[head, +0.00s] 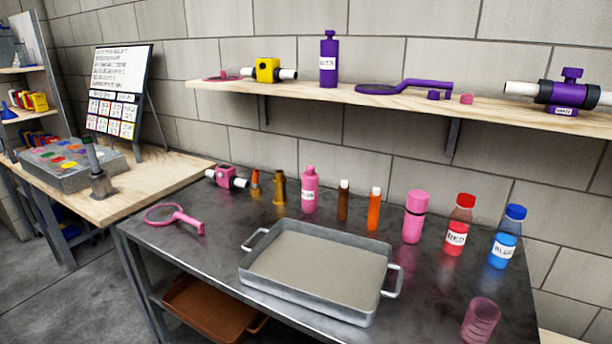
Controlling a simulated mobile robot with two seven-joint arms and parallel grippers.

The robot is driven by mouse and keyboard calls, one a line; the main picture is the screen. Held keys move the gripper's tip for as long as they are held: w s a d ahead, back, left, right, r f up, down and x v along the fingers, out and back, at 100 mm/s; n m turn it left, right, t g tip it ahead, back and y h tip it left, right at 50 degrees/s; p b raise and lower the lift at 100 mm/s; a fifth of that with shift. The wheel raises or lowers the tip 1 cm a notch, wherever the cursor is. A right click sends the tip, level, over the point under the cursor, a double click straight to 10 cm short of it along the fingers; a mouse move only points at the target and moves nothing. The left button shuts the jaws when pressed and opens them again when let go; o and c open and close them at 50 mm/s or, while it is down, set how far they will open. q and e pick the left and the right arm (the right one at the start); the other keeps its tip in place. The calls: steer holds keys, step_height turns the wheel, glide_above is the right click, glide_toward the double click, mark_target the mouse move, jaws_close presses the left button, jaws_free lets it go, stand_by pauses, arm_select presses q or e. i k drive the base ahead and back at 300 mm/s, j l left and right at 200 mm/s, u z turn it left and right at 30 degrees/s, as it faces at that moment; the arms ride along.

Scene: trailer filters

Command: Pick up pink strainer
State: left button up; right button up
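A pink strainer (174,218) lies flat near the left end of the dark metal table (220,225). It has a round ring at the left and a handle pointing right, ending near the table's left side. A second, flat pink item (222,77) lies on the wall shelf, and I cannot tell clearly whether it is also a strainer. Neither of my grippers is in view.
A metal tray (318,270) fills the table's middle, right of the strainer. A pink valve (226,176) and several bottles stand along the back. A pink cup (480,320) is at the front right. The wall shelf (430,104) overhangs behind. The strainer's surroundings are clear.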

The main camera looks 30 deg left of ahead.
mark_target(163, 215)
steer(key=u, duration=1.8)
steer(key=i+j+z, duration=0.25)
steer(key=i+j, duration=0.25)
steer(key=j, duration=0.25)
steer(key=i+j+z, duration=0.15)
steer(key=j, duration=0.25)
steer(key=i, duration=0.1)
